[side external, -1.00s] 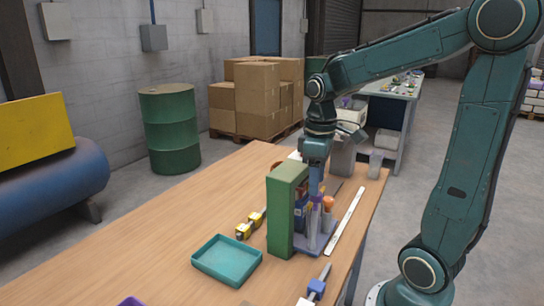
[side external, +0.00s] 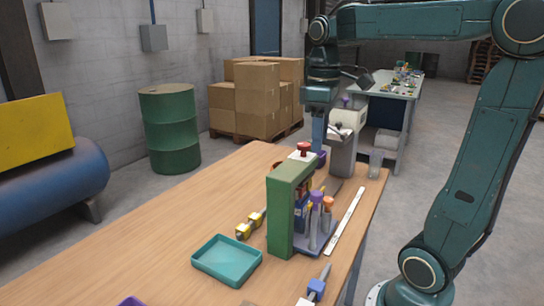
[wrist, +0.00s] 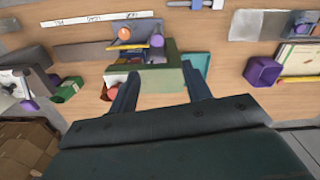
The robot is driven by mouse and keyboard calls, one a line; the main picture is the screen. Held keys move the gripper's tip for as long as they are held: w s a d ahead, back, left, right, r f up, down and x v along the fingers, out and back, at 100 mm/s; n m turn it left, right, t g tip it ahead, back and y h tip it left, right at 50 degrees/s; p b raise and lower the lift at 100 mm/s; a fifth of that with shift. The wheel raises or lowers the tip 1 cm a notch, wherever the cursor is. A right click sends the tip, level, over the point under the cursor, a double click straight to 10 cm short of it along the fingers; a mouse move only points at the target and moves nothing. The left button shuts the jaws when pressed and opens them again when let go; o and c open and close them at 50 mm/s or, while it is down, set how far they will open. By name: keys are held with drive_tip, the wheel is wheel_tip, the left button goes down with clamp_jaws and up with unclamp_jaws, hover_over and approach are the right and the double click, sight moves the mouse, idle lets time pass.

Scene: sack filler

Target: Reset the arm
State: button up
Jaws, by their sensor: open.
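My gripper (side external: 319,140) hangs pointing down above the workbench, behind and above a green upright stand (side external: 280,215). In the wrist view its two fingers (wrist: 159,75) are spread apart, with nothing visible held between them. The stand shows beyond the fingertips there (wrist: 173,66). A rack beside the stand holds upright tools, with an orange top (side external: 328,202) and a purple top (side external: 316,197) showing. A red knob (side external: 304,147) on a pale piece shows above the stand. I cannot tell whether the stand supports it.
A teal tray (side external: 226,260), a yellow clamp (side external: 250,224), a white strip (side external: 345,222) and a blue-ended tool (side external: 316,287) lie on the wooden bench (side external: 150,270). A grey machine (side external: 343,150) stands at the back. The bench's left part is mostly bare.

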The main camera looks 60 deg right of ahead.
drive_tip(key=s+a+f+m+t, duration=0.2)
drive_tip(key=s+a+f+t, duration=0.3)
drive_tip(key=a, duration=0.6)
drive_tip(key=s+f, duration=0.1)
drive_tip(key=s, duration=0.1)
drive_tip(key=shift+s+t, duration=0.3)
drive_tip(key=shift+s, duration=0.05)
